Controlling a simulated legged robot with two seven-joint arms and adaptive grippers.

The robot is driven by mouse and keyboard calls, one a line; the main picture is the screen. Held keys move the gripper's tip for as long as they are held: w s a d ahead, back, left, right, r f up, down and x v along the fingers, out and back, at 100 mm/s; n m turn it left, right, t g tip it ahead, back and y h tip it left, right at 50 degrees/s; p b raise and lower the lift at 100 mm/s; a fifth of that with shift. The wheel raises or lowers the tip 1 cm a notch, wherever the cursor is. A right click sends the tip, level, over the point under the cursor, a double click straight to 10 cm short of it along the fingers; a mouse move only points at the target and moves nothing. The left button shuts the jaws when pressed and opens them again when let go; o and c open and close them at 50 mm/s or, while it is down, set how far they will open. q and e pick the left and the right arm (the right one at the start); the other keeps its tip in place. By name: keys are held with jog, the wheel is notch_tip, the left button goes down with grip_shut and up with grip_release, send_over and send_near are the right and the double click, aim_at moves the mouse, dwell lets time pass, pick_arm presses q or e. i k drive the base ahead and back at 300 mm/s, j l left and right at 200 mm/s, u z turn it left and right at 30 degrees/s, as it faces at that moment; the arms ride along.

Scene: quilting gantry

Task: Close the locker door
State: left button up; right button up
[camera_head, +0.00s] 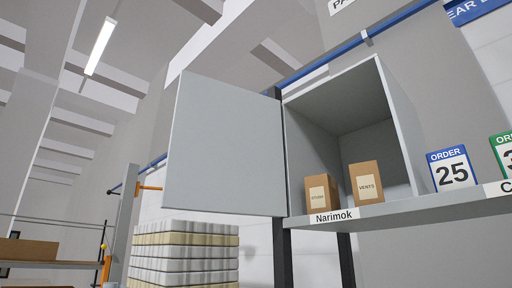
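The locker (403,108) is a grey open-fronted box on a shelf, right of the middle of the head view. Its door (222,145) is a flat light grey panel, hinged at the locker's left side. The door stands wide open and swung out to the left. Neither of my grippers is in view.
The shelf (410,210) carries a "Narimok" label and order cards, one reading 25 (451,169). Dark posts (282,250) support it. A wrapped stack (185,255) stands behind, below the door. A workbench with a brown box (28,250) is at far left.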

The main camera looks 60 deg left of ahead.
aim_at(225, 155)
jog(key=j, duration=0.4)
jog(key=k+j+z, duration=0.1)
jog(key=j, duration=0.3)
jog(key=k+j+z, duration=0.1)
jog(key=j, duration=0.3)
jog(key=k+j, duration=0.1)
jog(key=j, duration=0.3)
jog(key=k+j+z, duration=0.1)
jog(key=j, duration=0.25)
jog(key=k+j, duration=0.1)
jog(key=j, duration=0.3)
jog(key=z, duration=0.05)
